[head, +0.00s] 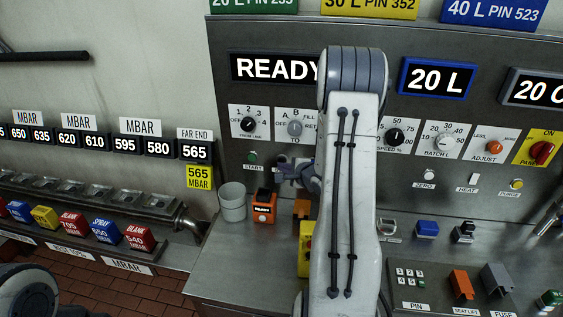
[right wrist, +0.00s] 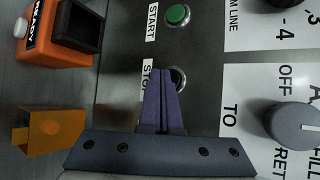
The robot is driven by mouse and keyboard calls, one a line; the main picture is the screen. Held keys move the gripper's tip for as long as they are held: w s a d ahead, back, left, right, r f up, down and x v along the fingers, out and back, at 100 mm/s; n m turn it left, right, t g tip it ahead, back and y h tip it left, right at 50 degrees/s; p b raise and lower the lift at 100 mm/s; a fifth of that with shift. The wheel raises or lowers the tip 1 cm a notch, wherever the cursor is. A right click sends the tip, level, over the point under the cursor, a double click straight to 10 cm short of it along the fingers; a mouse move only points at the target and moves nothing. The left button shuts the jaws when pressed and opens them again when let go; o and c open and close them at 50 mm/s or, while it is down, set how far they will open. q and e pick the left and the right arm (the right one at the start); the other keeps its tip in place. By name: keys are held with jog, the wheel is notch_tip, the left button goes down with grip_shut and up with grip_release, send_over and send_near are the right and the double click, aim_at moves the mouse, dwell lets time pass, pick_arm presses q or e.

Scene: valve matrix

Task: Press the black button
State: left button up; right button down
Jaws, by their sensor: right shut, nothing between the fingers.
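In the right wrist view, a round black button (right wrist: 180,76) in a metal ring sits on the grey panel beside a partly covered label starting "STO". My right gripper (right wrist: 161,75) is shut and empty, and its purple fingertips overlap the button's left part. I cannot tell whether they touch it. In the head view, my right gripper (head: 282,170) is at the panel, right of the green START button, and the black button is hidden behind it. My left gripper is out of view.
The green START button (right wrist: 178,15) is close by, and a grey selector knob (right wrist: 294,125) is to the right in the wrist view. An orange READY box (head: 263,207) and a grey cup (head: 232,201) stand on the ledge below the panel.

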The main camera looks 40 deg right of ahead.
jog(key=shift+s+a, duration=0.15)
jog(key=shift+a, duration=0.1)
jog(key=s+a, duration=0.3)
jog(key=shift+s+a, duration=0.15)
jog(key=shift+a, duration=0.25)
dwell(1.5)
